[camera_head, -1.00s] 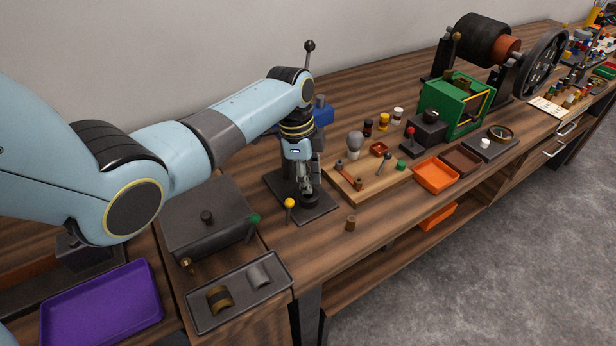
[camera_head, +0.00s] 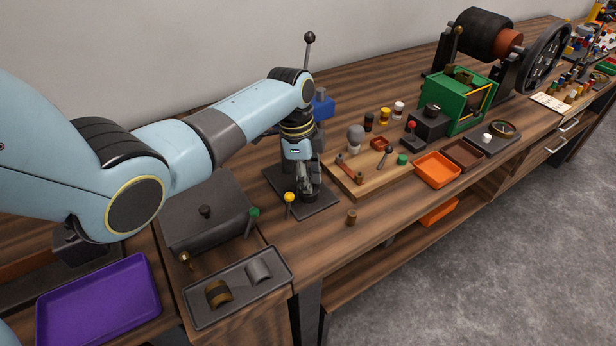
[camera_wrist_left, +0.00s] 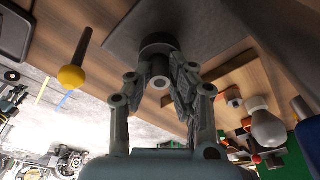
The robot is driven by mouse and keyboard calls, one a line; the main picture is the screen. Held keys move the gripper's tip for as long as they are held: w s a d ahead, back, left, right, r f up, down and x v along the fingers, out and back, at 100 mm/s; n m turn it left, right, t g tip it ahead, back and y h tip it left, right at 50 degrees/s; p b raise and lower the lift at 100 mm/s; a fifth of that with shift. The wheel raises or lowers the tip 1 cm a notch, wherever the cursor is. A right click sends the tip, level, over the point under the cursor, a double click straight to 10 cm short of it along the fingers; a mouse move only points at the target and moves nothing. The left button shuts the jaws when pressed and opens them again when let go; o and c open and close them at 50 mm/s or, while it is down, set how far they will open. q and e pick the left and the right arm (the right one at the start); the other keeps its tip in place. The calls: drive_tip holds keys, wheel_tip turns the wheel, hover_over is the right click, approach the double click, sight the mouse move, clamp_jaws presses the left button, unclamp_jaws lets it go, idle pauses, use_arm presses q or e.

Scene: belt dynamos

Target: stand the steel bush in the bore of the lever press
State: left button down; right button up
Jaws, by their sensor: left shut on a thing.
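My left gripper (camera_head: 309,190) points down over the base of the lever press. It is shut on the steel bush (camera_wrist_left: 160,70), a small grey cylinder whose round end faces the left wrist camera. The press has a dark flat base plate (camera_head: 322,208), a black round holder (camera_head: 309,197) on it and a ball-topped lever (camera_head: 309,38) rising behind my arm. In the left wrist view the bush lines up with the black holder (camera_wrist_left: 158,42). The fingers hide the bore, and I cannot tell whether the bush's lower end is inside. My right gripper is not in view.
A yellow-knobbed pin (camera_head: 289,198) stands close left of the gripper. A wooden board (camera_head: 345,186) with small parts lies to the right. A brown cylinder (camera_head: 351,217) stands near the front edge. A grey tray (camera_head: 238,294) holds two curved shells.

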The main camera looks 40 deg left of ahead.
use_arm(q)
drive_tip(key=c, duration=1.1)
unclamp_jaws()
drive_tip(key=r, duration=0.4)
drive_tip(key=a+r, duration=0.1)
drive_tip(key=r, duration=0.6)
drive_tip(key=shift+s+a+r, duration=0.35)
